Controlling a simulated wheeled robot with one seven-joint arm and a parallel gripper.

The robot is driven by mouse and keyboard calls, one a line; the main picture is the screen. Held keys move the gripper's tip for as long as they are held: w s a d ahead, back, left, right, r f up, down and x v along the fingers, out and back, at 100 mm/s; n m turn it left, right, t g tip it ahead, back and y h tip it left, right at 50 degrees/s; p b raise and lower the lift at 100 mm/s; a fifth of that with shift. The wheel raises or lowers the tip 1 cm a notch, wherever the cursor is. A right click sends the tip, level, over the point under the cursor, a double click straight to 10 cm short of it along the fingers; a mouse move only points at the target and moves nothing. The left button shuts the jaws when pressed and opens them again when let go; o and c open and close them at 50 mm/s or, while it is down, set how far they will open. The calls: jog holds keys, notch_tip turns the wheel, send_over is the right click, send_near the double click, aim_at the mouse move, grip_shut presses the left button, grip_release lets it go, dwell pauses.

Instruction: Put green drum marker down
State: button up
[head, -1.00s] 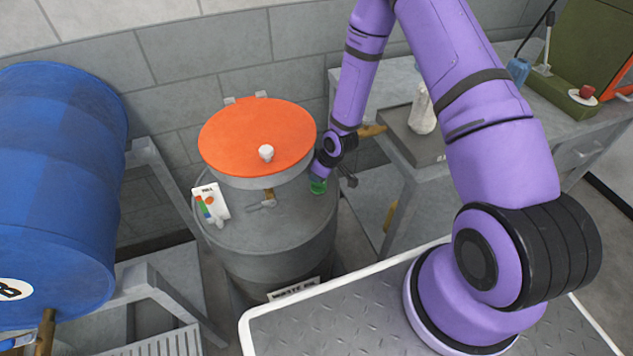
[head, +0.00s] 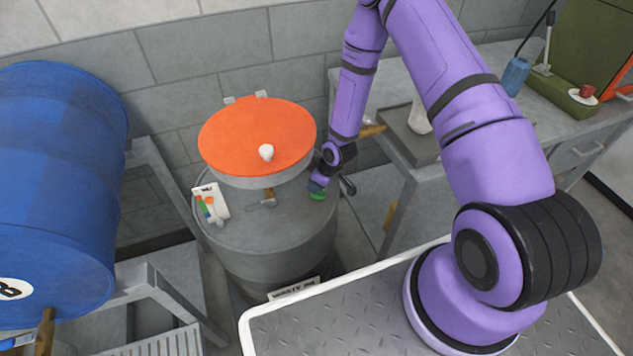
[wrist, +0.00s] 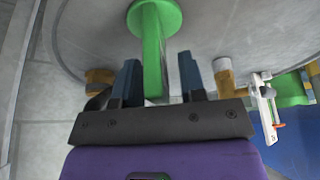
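The green drum marker (head: 318,195) is at the right edge of the grey drum's top (head: 245,237), under my gripper (head: 317,184). In the wrist view the marker (wrist: 153,48) shows a round green disc and a flat stem pointing toward me. The stem lies between the two dark fingers of my gripper (wrist: 160,80). The fingers stand apart, with a clear gap on the stem's right side; the left finger is close to the stem. The disc appears to be at the drum top, but full contact cannot be told.
An orange round lid (head: 257,135) with a white knob stands raised over the drum. A white card with coloured pieces (head: 210,203) lies on the drum's left. A large blue drum (head: 60,190) is at left. A grey bench (head: 400,150) stands behind the arm at right.

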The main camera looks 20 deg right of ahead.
jog(key=shift+r, duration=0.1)
jog(key=s+d+r+m+h, duration=0.1)
jog(key=s+d+r, duration=0.2)
jog(key=r, duration=1.1)
jog(key=s+d+r+m+t+h, duration=0.1)
jog(key=s+d+r+m+h, duration=0.15)
jog(key=r, duration=1.15)
jog(key=s+d+r+m+h, duration=0.1)
jog(key=s+d+r, duration=0.2)
jog(key=r, duration=1.1)
jog(key=s+r+m, duration=0.2)
jog(key=s+r, duration=0.5)
jog(key=s, duration=0.3)
jog(key=s+a+r+m+t+y, duration=0.1)
jog(key=s+r+m, duration=0.1)
jog(key=s+r, duration=0.6)
jog(key=s, duration=0.3)
jog(key=shift+s+a, duration=0.15)
jog(key=shift+a, duration=0.1)
jog(key=shift+m, duration=0.25)
